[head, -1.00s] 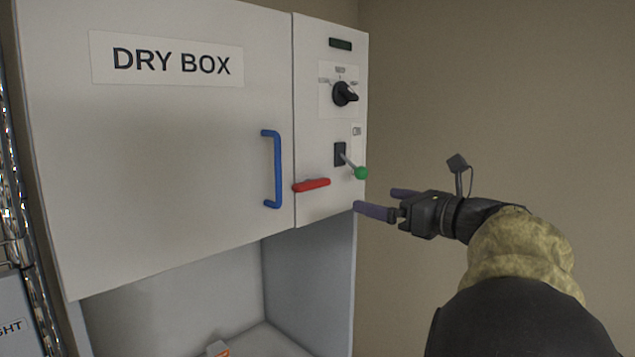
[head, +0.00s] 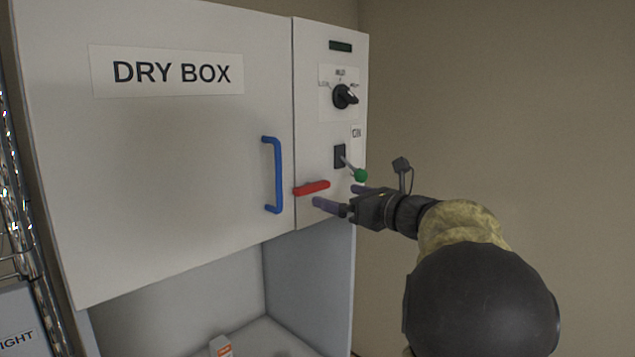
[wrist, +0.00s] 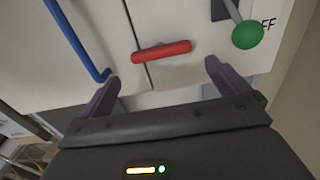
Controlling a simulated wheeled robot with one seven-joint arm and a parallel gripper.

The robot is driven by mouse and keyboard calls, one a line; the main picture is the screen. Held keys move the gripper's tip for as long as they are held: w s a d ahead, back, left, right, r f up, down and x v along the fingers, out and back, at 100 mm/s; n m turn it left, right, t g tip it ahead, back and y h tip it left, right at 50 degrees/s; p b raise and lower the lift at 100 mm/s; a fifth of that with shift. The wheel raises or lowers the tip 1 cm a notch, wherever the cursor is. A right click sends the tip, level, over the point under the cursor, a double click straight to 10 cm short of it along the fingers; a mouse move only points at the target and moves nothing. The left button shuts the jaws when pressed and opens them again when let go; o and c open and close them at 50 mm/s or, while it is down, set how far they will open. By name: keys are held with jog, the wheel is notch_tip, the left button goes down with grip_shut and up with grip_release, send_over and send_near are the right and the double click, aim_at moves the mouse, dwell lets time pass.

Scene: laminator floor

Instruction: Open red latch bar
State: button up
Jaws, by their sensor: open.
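The red latch bar (head: 312,188) lies nearly level across the seam between the dry box door and the control panel, low on the front. It also shows in the wrist view (wrist: 161,52), ahead of my gripper and between the lines of its two fingers. My gripper (head: 338,197) is open and empty, just below and to the right of the bar in the head view. In the wrist view my gripper's fingers (wrist: 161,82) are spread wide, with no contact with the bar visible. The dry box door (head: 170,160) is shut.
A blue door handle (head: 278,175) stands left of the bar. A lever with a green knob (head: 361,175) sticks out close above my gripper. A black knob (head: 345,96) is higher on the panel. Below is an open bay holding a small white and orange box (head: 221,346).

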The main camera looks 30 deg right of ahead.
aim_at(317, 190)
jog(key=p+x, duration=0.3)
jog(key=x, duration=0.4)
jog(key=shift+w+a, duration=0.1)
jog(key=shift+w, duration=0.25)
jog(key=c, duration=0.6)
jog(key=shift+f, duration=0.1)
